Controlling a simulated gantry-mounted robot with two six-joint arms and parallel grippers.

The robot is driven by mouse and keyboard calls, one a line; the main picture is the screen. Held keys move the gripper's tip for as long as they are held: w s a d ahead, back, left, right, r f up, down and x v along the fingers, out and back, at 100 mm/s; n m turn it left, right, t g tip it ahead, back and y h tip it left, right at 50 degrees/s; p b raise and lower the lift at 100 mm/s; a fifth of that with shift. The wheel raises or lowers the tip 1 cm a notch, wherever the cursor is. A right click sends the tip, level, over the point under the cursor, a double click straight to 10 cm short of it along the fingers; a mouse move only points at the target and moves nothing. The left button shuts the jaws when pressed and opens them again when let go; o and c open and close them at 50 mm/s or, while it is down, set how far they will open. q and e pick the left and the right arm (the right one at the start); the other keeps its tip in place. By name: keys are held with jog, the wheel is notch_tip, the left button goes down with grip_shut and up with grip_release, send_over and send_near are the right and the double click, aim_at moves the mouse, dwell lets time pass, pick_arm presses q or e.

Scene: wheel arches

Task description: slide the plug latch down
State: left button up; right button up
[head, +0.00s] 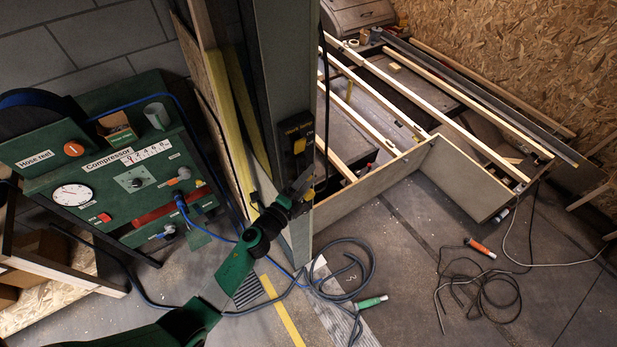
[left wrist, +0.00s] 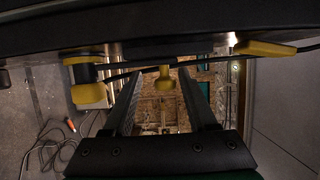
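A black power box (head: 298,140) with a lettered label and yellow parts is mounted on the grey column; it spans the top of the left wrist view (left wrist: 150,32). A small yellow tab (left wrist: 164,79), possibly the plug latch, sticks out from it. A yellow-and-black plug-like part (left wrist: 85,78) is to its left and a yellow piece (left wrist: 264,49) to its right. My left gripper (head: 300,188) is at the lower end of the box. Its fingers (left wrist: 164,88) are open, with the yellow tab showing between them; contact cannot be told. My right gripper is not in view.
A green compressor panel (head: 130,170) stands left of the column (head: 283,60). A black cable (left wrist: 130,68) runs along the box. A wooden frame (head: 400,90) lies at right. Hoses and cables (head: 345,270) lie coiled on the floor.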

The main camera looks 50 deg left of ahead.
pick_arm(q)
jog(key=shift+s+d+r, duration=0.1)
jog(key=shift+s, duration=0.35)
jog(key=s+d+p, duration=0.1)
jog(key=s+d, duration=0.1)
jog(key=s, duration=0.8)
jog(key=shift+s, duration=0.25)
jog(key=shift+p, duration=0.3)
